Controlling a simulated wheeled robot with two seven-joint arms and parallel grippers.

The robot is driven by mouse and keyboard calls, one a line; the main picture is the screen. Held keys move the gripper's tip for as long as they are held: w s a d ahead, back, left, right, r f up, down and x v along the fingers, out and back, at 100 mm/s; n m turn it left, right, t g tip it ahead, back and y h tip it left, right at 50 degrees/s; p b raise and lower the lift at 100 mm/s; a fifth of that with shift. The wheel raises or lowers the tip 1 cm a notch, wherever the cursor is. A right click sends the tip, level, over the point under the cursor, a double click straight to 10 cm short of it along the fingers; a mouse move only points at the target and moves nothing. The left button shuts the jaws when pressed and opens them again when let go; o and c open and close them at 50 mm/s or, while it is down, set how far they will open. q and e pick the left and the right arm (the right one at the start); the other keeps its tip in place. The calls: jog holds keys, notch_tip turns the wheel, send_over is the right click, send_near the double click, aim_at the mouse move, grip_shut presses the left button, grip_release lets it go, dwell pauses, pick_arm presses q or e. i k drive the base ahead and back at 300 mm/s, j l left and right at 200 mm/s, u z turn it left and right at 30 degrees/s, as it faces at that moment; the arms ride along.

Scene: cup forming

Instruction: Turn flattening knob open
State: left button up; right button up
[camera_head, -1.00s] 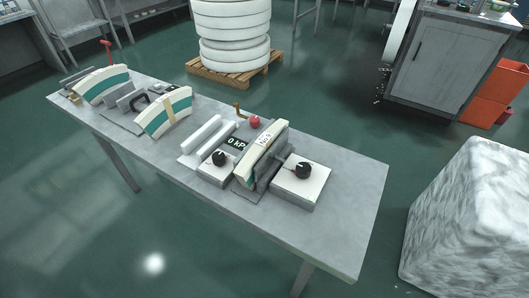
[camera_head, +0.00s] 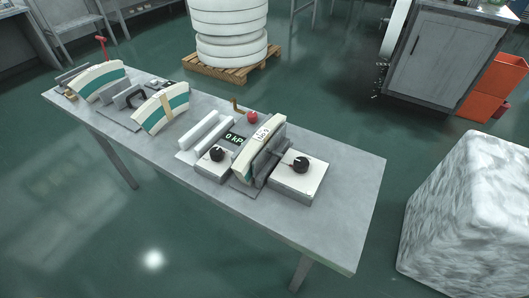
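Two black knobs show on the table. One knob (camera_head: 217,153) sits on a small light box in front of the "0 kPa" display (camera_head: 234,138). The other knob (camera_head: 301,164) sits on a larger white-topped box (camera_head: 293,178) at the right. I cannot tell which of them is the flattening knob. Between the boxes stands a cream and green curved piece (camera_head: 259,149) with a white label, held upright against a grey fixture. Neither of my grippers is in view.
The grey table (camera_head: 340,205) has a bare right end. A red ball-topped lever (camera_head: 252,117) and white bars (camera_head: 205,132) are near the middle. Curved pieces (camera_head: 162,108) stand further left. A large white block (camera_head: 468,215) stands right of the table.

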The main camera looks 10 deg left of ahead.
aim_at(301, 164)
jog(key=j+z, duration=0.85)
jog(key=k+j+z, duration=0.2)
jog(key=j+z, duration=0.25)
jog(key=k+j+z, duration=0.2)
jog(key=j+z, duration=0.25)
